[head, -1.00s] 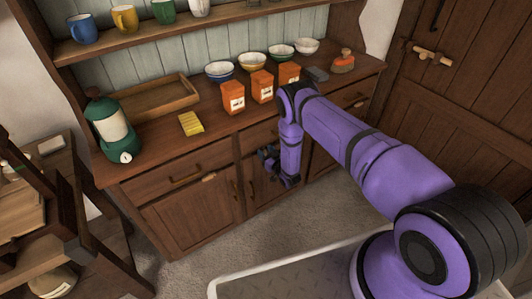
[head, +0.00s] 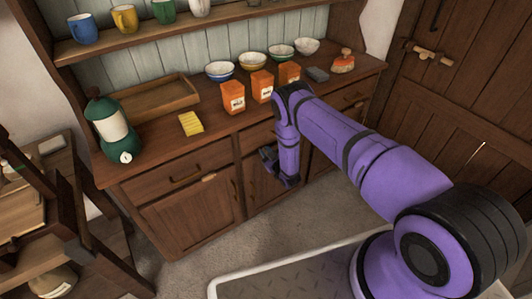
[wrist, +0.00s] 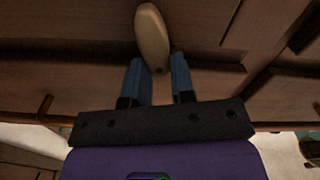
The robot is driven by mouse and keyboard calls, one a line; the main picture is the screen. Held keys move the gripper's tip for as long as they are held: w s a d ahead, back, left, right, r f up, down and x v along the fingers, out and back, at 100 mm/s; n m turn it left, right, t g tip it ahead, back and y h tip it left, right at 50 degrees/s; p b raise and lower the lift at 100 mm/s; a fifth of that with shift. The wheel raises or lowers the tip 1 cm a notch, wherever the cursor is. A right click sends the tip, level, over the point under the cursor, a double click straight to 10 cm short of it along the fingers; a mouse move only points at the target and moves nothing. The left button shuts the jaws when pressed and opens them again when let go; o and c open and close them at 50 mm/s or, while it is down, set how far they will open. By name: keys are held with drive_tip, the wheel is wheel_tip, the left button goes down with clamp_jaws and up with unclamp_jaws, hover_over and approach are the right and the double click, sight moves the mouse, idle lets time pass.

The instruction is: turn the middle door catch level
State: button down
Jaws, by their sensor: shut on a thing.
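The middle door catch (wrist: 152,38) is a pale wooden oblong on the dark cupboard front. In the wrist view its long side runs nearly up and down the picture, tilted a little. My gripper (wrist: 158,80) is shut on the near end of the catch, one blue finger on each side. In the head view my gripper (head: 268,158) is at the middle cupboard door (head: 258,188), and my arm hides the catch there.
A similar wooden catch (head: 209,178) lies about level at the left cupboard door (head: 195,215). Orange boxes (head: 233,97), a yellow block (head: 191,123), a green lantern (head: 113,130) and bowls stand on the dresser top. The floor (head: 215,262) before the dresser is clear.

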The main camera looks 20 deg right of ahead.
drive_tip(key=shift+s+a+f+n, duration=0.1)
drive_tip(key=shift+f+n, duration=0.05)
drive_tip(key=shift+n, duration=3.55)
drive_tip(key=shift+a+f+n, duration=0.1)
drive_tip(key=shift+n, duration=3.6)
drive_tip(key=c, duration=1)
unclamp_jaws()
drive_tip(key=shift+o, duration=0.2)
drive_tip(key=v, duration=1)
drive_tip(key=shift+s+d, duration=0.15)
drive_tip(key=shift+s, duration=0.25)
